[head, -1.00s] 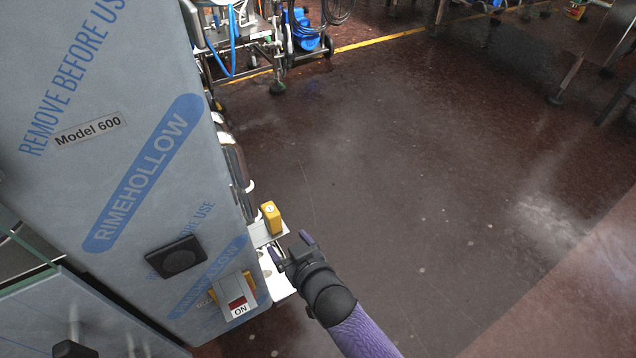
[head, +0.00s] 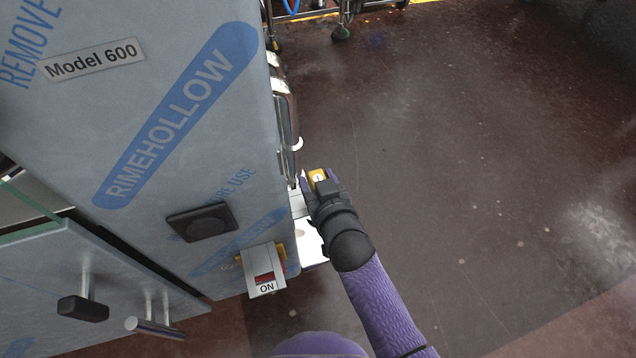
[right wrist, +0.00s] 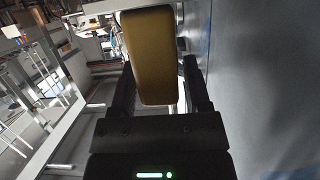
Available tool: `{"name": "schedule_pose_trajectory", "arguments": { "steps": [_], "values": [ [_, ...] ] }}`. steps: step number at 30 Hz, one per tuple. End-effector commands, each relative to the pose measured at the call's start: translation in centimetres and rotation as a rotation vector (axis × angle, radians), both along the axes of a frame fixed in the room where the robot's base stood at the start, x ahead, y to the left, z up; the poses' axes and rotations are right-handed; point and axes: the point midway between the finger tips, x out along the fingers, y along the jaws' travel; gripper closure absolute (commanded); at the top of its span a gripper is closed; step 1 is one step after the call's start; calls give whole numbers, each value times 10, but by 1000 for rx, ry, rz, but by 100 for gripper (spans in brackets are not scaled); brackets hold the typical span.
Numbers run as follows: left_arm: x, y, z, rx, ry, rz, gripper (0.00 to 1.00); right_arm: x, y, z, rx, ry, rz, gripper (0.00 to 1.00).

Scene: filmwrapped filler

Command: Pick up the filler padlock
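The filler padlock, a yellow block (head: 318,176), is at the side of the film-wrapped machine, just above a small metal ledge. My right gripper (head: 319,184) is at it and partly hides it in the head view. In the right wrist view the padlock (right wrist: 150,55) is large and upright between the two black fingers of my right gripper (right wrist: 159,66). The fingers are apart, with a clear gap on the padlock's right side; contact on the left cannot be told. The padlock's shackle is hidden. My left gripper is not in view.
The machine (head: 160,60) stands close on the left, with a red and grey ON switch (head: 265,278) and a black square fitting (head: 202,222). A white ledge (head: 310,240) juts out beside my right wrist. The floor to the right is clear.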

Motion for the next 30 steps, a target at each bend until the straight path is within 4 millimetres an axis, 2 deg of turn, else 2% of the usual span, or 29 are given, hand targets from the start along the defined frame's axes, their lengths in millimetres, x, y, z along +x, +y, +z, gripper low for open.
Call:
{"name": "schedule_pose_trajectory", "arguments": {
  "steps": [1,8,18,20,24,27,30],
  "values": [
    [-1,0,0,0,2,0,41,0,0,0,0,0,0,51],
    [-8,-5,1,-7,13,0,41,0,0,0,0,0,0,99],
    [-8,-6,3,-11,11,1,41,0,0,4,1,-2,0,100],
    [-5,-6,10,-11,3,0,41,1,0,16,0,-4,-1,100],
    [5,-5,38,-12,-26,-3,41,1,0,59,0,-8,0,100],
    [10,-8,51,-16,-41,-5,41,1,0,83,0,-7,1,100],
    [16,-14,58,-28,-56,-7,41,1,-2,97,1,-4,-3,100]
  ]
}}
